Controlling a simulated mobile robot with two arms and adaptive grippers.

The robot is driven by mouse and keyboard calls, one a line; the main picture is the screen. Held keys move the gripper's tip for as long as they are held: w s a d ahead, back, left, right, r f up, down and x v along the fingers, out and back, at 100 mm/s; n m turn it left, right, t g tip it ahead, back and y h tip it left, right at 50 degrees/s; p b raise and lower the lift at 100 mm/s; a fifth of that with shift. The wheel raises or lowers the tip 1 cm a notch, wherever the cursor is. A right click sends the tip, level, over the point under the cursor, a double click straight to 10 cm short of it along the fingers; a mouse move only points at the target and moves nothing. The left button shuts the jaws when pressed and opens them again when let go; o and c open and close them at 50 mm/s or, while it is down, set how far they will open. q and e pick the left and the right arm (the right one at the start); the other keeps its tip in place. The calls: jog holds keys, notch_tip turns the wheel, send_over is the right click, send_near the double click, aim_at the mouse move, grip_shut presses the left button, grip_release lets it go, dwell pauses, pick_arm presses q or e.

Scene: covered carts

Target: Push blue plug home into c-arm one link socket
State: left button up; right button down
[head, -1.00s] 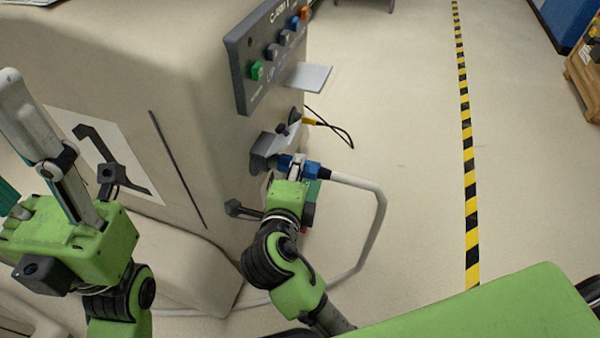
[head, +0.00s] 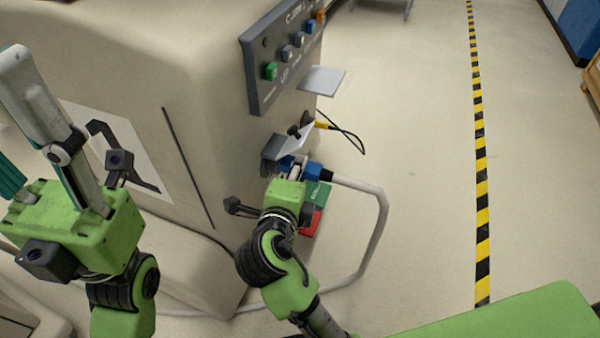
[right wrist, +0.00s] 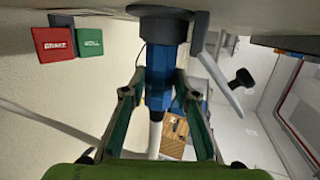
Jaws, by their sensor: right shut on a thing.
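The blue plug (head: 313,170) is on a thick pale cable and lies between the fingers of my right gripper (head: 294,168). In the right wrist view my right gripper (right wrist: 158,98) is shut on the plug's blue body (right wrist: 160,68). The plug's front end meets the dark round link socket (right wrist: 166,14) on the cart's side; I cannot tell how deep it sits. In the head view the dark socket housing (head: 272,150) is partly hidden by the gripper. My left gripper (head: 30,130) is raised at the left, empty, its fingers apart and partly out of frame.
The covered cart (head: 200,80) carries a button panel (head: 285,52) above the socket and a grey flap (head: 322,79). A yellow plug with a black lead (head: 321,125) sits nearby. The floor at the right is clear.

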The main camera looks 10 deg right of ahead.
jog(key=shift+a+r, duration=0.1)
jog(key=c, duration=1.5)
grip_release()
jog(key=shift+w, duration=0.1)
